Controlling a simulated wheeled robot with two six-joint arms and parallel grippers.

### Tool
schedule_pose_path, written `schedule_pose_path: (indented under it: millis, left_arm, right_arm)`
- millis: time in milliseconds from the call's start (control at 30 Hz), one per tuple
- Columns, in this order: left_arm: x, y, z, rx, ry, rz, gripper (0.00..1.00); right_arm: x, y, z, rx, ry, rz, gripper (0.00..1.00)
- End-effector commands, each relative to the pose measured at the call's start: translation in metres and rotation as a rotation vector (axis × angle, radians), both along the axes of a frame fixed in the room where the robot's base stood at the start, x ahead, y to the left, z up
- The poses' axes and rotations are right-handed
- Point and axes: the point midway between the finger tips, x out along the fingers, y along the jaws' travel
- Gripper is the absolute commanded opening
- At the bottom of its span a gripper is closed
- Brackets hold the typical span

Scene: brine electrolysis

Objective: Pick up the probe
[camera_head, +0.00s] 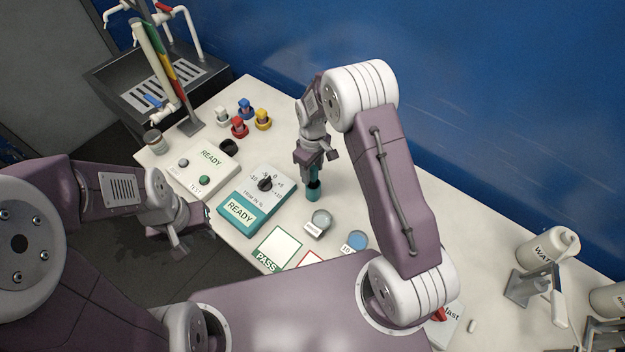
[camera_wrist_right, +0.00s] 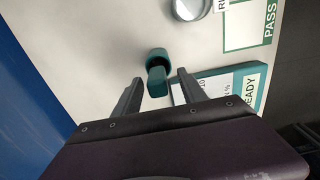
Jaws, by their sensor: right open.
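The probe (camera_head: 314,185) is a slim teal piece standing upright in a short teal holder (camera_head: 313,195), right of the teal trim box (camera_head: 257,200). In the right wrist view the probe (camera_wrist_right: 156,80) shows end-on, with the round holder (camera_wrist_right: 158,55) beyond it. My right gripper (camera_head: 317,161) points down over the probe. Its fingers are apart, one on each side of the probe, and no contact shows in the right wrist view (camera_wrist_right: 159,77). My left gripper (camera_head: 190,232) is open and empty off the table's front left edge.
A white READY tester (camera_head: 203,168) and several coloured plugs (camera_head: 240,127) stand to the left.

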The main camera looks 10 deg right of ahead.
Motion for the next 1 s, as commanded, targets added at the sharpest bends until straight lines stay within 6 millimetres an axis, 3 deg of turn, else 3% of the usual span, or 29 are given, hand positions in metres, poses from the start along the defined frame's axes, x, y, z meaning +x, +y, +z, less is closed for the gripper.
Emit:
schedule_pose_path:
  millis: [33, 167, 367, 400, 567, 600, 867, 1000]
  left_arm:
    - [0.000, 0.000, 0.009, 0.000, 0.000, 0.000, 0.36]
    - [0.000, 0.000, 0.011, 0.000, 0.000, 0.000, 0.36]
    - [0.000, 0.000, 0.010, 0.000, 0.000, 0.000, 0.36]
    - [0.000, 0.000, 0.010, 0.000, 0.000, 0.000, 0.36]
    - [0.000, 0.000, 0.009, 0.000, 0.000, 0.000, 0.36]
    - [0.000, 0.000, 0.009, 0.000, 0.000, 0.000, 0.36]
    - [0.000, 0.000, 0.009, 0.000, 0.000, 0.000, 0.36]
    - [0.000, 0.000, 0.001, 0.000, 0.000, 0.000, 0.36]
  right_arm:
    - [-0.002, -0.002, -0.005, -0.001, 0.006, -0.001, 0.49]
    - [-0.001, -0.001, -0.023, 0.000, 0.002, 0.000, 0.49]
    - [0.000, -0.001, -0.026, 0.000, -0.001, 0.000, 0.49]
    - [0.000, -0.001, -0.026, 0.000, -0.001, 0.000, 0.46]
    - [0.000, -0.001, -0.026, 0.000, -0.001, 0.000, 0.02]
    - [0.000, -0.001, -0.026, 0.000, -0.001, 0.000, 0.00]
    - [0.001, -0.001, -0.024, 0.000, -0.002, 0.000, 0.00]
    - [0.002, -0.001, -0.002, 0.001, -0.007, 0.000, 0.00]
